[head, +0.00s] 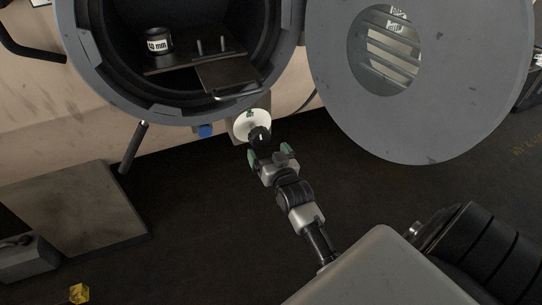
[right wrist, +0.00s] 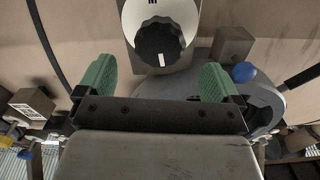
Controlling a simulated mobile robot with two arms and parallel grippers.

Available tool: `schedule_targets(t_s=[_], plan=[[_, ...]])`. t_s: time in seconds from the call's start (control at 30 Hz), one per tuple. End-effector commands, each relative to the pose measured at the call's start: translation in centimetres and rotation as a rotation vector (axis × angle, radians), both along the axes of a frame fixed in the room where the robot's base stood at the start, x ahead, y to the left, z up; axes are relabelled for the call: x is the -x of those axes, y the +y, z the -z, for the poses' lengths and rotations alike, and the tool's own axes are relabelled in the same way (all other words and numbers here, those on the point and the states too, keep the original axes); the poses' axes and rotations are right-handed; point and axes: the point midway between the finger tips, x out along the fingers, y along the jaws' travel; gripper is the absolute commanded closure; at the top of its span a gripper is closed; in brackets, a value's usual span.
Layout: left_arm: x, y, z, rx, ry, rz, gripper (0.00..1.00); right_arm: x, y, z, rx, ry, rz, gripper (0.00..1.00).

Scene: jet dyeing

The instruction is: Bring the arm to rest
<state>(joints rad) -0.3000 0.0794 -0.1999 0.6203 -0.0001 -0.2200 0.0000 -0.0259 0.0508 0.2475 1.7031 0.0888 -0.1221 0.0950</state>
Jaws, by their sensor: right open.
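My right gripper (head: 265,150) is open in the head view, its green fingertips just below a black knob (head: 259,136) on a white round dial. In the right wrist view the two green fingers of the gripper (right wrist: 158,82) stand wide apart with nothing between them. There the black knob (right wrist: 160,42), with a white pointer mark aimed downward, is ahead of the fingers near the top middle. The knob looks apart from both fingers. My left gripper is not in view.
The machine's round opening (head: 90,75) holds a tray (head: 165,62) with a cylinder labelled 10 mm (head: 158,42) and two pegs. Its open round door (head: 440,110) hangs at the right, near my arm. A blue knob (head: 205,131) sits left of the dial.

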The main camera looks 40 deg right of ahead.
Motion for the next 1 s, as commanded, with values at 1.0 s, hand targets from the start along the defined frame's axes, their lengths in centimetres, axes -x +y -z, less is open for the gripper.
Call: schedule_targets(t_s=[1.0], plan=[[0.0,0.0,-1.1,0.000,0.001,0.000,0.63,3.0,3.1,8.9,-0.013,0.225,-0.059,0.05]])
